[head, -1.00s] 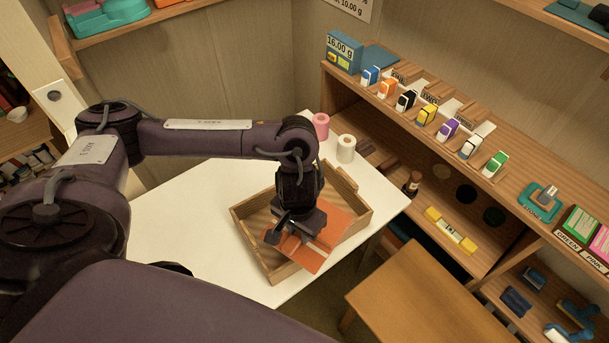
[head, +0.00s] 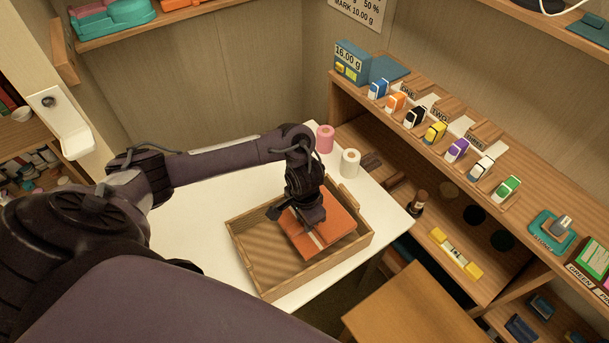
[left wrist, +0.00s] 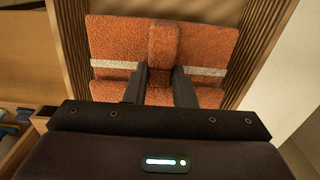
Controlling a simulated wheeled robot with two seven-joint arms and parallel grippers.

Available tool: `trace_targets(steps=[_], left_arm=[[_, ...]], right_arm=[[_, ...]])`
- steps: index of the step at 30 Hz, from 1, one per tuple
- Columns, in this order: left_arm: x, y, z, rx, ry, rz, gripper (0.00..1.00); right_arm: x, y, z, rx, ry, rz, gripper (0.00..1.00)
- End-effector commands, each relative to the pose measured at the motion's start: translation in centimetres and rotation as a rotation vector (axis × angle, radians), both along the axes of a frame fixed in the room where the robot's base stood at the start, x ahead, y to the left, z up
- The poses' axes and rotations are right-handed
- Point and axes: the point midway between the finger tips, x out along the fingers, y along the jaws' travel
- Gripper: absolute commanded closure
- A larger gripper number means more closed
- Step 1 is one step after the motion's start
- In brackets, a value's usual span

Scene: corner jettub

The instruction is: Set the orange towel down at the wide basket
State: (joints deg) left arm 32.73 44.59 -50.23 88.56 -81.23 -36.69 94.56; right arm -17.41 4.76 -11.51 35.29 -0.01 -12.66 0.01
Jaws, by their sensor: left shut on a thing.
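The orange towel (head: 338,222) is folded, with a pale stripe across it. It is over the right part of the wide wooden basket (head: 262,284), within its rim in the head view. My left gripper (head: 312,222) is above the towel and shut on a raised fold of it. In the left wrist view the towel (left wrist: 110,40) spreads on both sides of the gripper's fingers (left wrist: 160,80), with the pinched fold between them. I cannot tell whether the towel rests on the basket floor. My right gripper is not in view.
The basket stands on a white table (head: 190,212). A pink roll (head: 325,139) and a white roll (head: 349,163) stand behind it. A wooden shelf (head: 455,160) with several coloured items is at the right. A wooden stool or small table (head: 420,312) is at the front right.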

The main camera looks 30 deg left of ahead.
Motion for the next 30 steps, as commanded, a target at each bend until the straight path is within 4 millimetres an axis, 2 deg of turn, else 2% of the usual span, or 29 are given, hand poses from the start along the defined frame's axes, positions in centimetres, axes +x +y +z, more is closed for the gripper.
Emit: trace_targets(steps=[5, 13, 26, 27, 30], left_arm=[[0.0, -0.1, -1.5, -0.001, 0.000, 0.001, 1.00], [0.0, -0.1, -5.2, -0.001, 0.000, 0.001, 1.00], [0.0, -0.1, -5.9, 0.000, -0.001, 0.000, 1.00], [0.0, 0.0, -5.8, 0.000, -0.001, -0.001, 0.73], [0.0, 0.0, -5.8, 0.000, -0.001, -0.001, 0.60]], right_arm=[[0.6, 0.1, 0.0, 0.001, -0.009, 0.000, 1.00], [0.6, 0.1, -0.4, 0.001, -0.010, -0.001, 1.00], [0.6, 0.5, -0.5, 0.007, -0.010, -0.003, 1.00], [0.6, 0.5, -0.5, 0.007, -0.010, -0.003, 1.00], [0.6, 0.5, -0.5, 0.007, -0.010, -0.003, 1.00]])
